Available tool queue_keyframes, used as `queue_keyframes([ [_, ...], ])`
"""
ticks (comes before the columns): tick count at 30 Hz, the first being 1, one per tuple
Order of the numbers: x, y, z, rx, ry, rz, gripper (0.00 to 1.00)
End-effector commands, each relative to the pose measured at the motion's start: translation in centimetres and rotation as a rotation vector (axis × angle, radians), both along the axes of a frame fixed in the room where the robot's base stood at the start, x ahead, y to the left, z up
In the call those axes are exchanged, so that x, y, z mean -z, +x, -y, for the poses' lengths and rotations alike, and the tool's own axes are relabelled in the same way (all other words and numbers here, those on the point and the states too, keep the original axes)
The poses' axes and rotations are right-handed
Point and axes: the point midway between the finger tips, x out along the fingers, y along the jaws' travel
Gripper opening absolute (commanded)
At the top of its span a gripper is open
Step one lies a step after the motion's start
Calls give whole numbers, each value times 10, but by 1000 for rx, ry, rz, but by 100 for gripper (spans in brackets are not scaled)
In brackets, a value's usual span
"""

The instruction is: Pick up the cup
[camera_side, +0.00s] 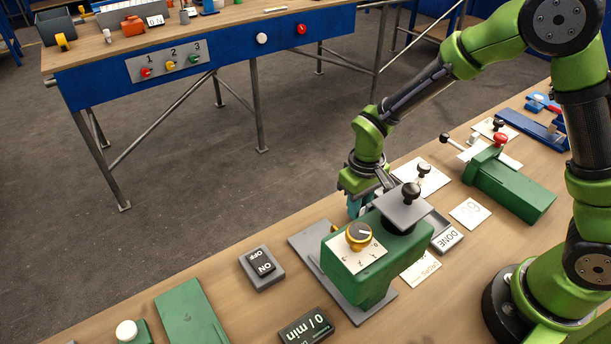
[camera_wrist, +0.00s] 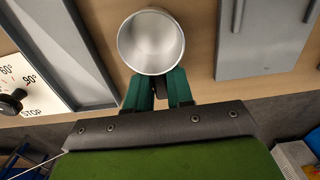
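The cup (camera_wrist: 151,41) is a round, silvery metal cup seen from above in the wrist view, its open mouth facing the camera and empty inside. My gripper (camera_wrist: 159,84) has two teal fingers right at the cup's near rim. The fingers are a little apart, with a dark piece between them. I cannot tell whether this is a handle of the cup or whether the fingers press on it. In the side view my gripper (camera_side: 357,204) is low behind the green machine, which hides most of the cup and fingertips.
The green machine (camera_side: 368,262) with a yellow-ringed dial and black knob stands close in front of my gripper. A grey plate (camera_wrist: 265,38) lies right of the cup, and a grey-framed panel (camera_wrist: 72,45) lies left. An ON/OFF switch (camera_side: 262,266) sits left on the bench.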

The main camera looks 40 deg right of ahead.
Motion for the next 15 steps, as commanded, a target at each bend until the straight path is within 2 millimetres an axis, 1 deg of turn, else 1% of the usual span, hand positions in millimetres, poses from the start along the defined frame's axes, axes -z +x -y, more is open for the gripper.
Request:
queue_keyframes([
  [10, -2, 0, 0, 0, 0, 1, 0],
  [13, -12, 1, 0, 0, 1, 5, 0],
  [15, -24, 1, 0, 0, 1, 7, 0],
])
